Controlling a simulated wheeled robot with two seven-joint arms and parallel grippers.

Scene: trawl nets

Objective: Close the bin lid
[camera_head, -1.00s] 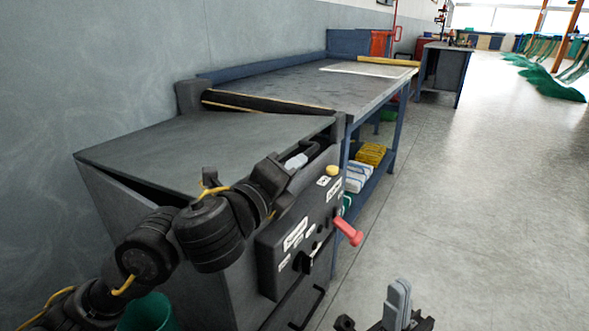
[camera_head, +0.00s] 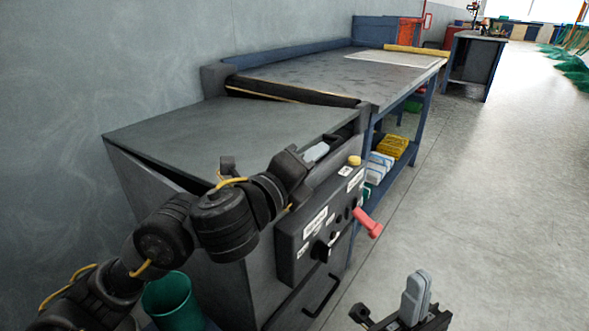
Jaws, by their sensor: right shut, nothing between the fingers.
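The grey bin (camera_head: 225,290) stands against the wall at the left of the head view. Its flat grey lid (camera_head: 220,130) lies tilted over the top, with a narrow dark gap under its near edge. My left arm crosses in front of the bin. My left gripper (camera_head: 318,152) is at the lid's right edge, beside a dark handle-like bar; whether it touches cannot be told, and its finger spacing is unclear. My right gripper (camera_head: 416,298) is low at the bottom right, shut and empty, away from the bin.
A control panel with a red lever (camera_head: 367,222) and a yellow button (camera_head: 354,160) is on the bin's right face. A long workbench (camera_head: 320,75) with a blue frame stands behind the bin. A green bucket (camera_head: 172,302) is at the bottom left. Open floor lies right.

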